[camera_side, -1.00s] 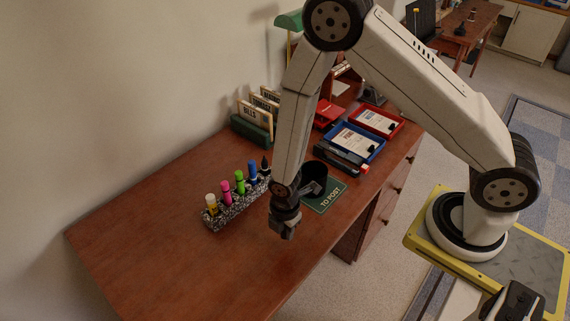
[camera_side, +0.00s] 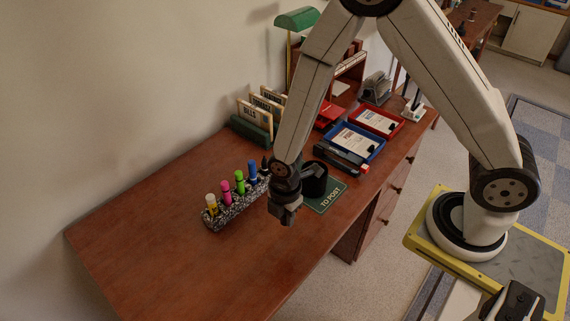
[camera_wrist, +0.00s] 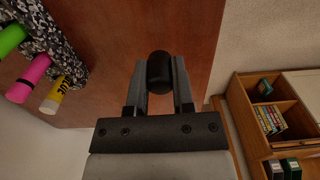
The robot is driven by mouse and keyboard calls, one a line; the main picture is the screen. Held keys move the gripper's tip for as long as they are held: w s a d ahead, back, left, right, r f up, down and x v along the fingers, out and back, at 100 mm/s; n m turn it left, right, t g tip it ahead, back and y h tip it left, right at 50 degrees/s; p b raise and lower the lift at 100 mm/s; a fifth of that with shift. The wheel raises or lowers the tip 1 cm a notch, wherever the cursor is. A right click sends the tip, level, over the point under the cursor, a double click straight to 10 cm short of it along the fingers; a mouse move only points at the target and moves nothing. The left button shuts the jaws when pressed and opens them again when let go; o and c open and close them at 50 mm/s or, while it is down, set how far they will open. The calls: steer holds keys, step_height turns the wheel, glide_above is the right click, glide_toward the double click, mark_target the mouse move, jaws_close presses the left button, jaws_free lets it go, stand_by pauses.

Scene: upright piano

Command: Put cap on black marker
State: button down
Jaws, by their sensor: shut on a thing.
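My gripper (camera_side: 287,216) is above the desk, to the right of the speckled holder. In the wrist view it is shut on a small rounded black piece, the cap (camera_wrist: 160,72), held between its two fingers. In the side view the cap cannot be made out. The black marker (camera_side: 265,165) stands in the far right end of the holder with a narrow, pointed top and looks uncapped. Its lower part is hard to make out. The gripper is apart from it, nearer the camera. The wrist view does not show the black marker.
The speckled holder (camera_side: 219,219) also carries a glue stick (camera_side: 212,206), a pink marker (camera_side: 227,192), a green marker (camera_side: 240,182) and a blue marker (camera_side: 253,172). A black cup-like thing (camera_side: 315,180) stands behind the gripper by a green mat (camera_side: 328,202). The desk's front left is clear.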

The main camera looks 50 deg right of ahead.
stand_by(0.3)
steer(key=w, duration=0.1)
steer(key=m, duration=0.6)
glide_toward(264, 161)
steer(key=shift+s+f, duration=0.1)
steer(key=shift+f, duration=0.25)
steer(key=shift+f, duration=2.95)
steer(key=shift+f, duration=0.2)
